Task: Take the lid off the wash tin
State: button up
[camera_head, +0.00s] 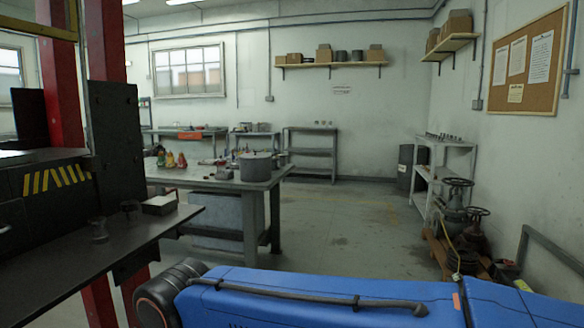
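The wash tin is most likely the grey round pot (256,166) near the right end of the grey workbench. It stands upright, and its flat lid (256,154) appears to be on top. My blue arm crosses the bottom of the view, well in front of the bench. My gripper is not in view.
The workbench (215,186) also bears several small coloured bottles (170,160). A dark machine table (70,262) fills the left foreground, beside a red post (105,60). Valves (458,200) stand at right near a white shelf. The floor (340,225) between is clear.

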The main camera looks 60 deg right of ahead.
aim_at(256, 155)
jog(key=z, duration=1.7)
